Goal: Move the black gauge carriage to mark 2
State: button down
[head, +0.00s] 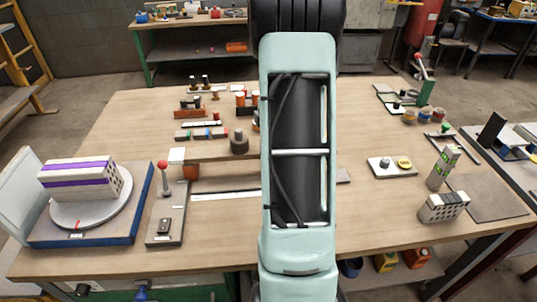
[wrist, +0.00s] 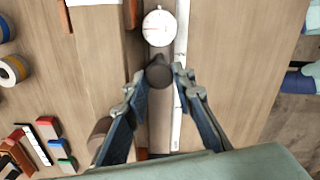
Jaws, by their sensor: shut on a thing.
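The black gauge carriage (wrist: 155,72) shows in the wrist view as a dark round knob on a rail, with a white round dial (wrist: 160,27) just beyond it. My gripper (wrist: 158,76) has its two blue fingers on either side of the knob and is shut on the carriage. A white scale strip (wrist: 181,40) runs along the right of the rail; its marks are too small to read, so I cannot tell which is mark 2. In the head view part of the white strip (head: 225,195) shows left of my arm, which hides the carriage and gripper.
A red-knobbed lever fixture (head: 165,210) and a turntable with a white and purple block (head: 80,180) stand at the left. Several small coloured parts (head: 202,134) lie behind the rail. A hollow grey brick (head: 443,207) stands at the right.

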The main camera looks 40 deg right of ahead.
jog(key=c, duration=1.6)
grip_release()
jog(key=shift+r, duration=0.15)
notch_tip(320, 180, up, 12)
jog(key=shift+f, duration=0.1)
